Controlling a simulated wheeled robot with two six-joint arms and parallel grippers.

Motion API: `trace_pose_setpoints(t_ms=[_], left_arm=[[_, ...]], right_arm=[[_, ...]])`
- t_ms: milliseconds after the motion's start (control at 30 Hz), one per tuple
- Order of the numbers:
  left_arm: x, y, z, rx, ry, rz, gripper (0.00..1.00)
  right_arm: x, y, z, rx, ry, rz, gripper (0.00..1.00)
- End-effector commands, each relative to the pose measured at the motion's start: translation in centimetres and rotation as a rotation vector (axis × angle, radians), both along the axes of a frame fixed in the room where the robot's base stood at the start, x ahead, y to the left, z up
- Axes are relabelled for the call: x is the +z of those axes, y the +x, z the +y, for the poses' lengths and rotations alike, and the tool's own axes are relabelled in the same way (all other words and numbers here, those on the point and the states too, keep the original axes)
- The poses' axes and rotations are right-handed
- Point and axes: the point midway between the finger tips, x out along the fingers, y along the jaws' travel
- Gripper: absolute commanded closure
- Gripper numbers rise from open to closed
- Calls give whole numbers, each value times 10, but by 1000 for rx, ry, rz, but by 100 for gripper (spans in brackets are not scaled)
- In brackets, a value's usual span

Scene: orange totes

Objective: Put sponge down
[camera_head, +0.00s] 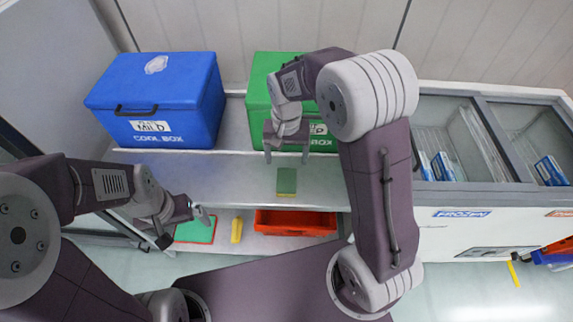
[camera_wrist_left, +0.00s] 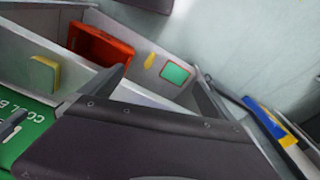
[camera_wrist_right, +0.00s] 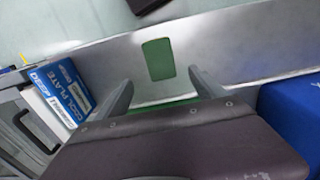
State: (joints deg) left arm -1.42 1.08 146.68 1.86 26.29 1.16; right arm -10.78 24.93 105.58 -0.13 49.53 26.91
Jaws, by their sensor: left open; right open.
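A green sponge with a yellow edge (camera_head: 287,181) lies on the grey shelf (camera_head: 225,172), in front of the green box. It also shows in the left wrist view (camera_wrist_left: 45,75) and, as a green rectangle, in the right wrist view (camera_wrist_right: 158,59). My right gripper (camera_head: 286,155) is open and empty just behind the sponge, in front of the green box; the sponge lies beyond its fingers, apart from them. My left gripper (camera_head: 186,228) is open and empty at the lower left, by a green mat with a red rim (camera_head: 195,229).
A blue cool box (camera_head: 165,90) and a green cool box (camera_head: 262,75) stand at the back of the shelf. On the lower level are a red tray (camera_head: 295,222) and a yellow item (camera_head: 237,230). A freezer (camera_head: 480,197) stands at the right.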

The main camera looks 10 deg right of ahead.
Motion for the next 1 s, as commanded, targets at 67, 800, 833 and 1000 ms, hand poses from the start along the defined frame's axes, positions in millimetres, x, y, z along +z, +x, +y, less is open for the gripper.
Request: trace_pose_setpoints(t_ms=[67,800,833,1000], left_arm=[[0,0,0,0,0,0,0],[0,0,0,0,0,0,0],[0,0,0,0,0,0,0],[0,1,0,-6,1,-3,15]], right_arm=[[4,0,0,0,0,-2,21],[-15,-131,-59,258,5,-107,21],[-15,-131,-59,258,4,-107,21],[-15,-131,-59,257,5,-106,21]])
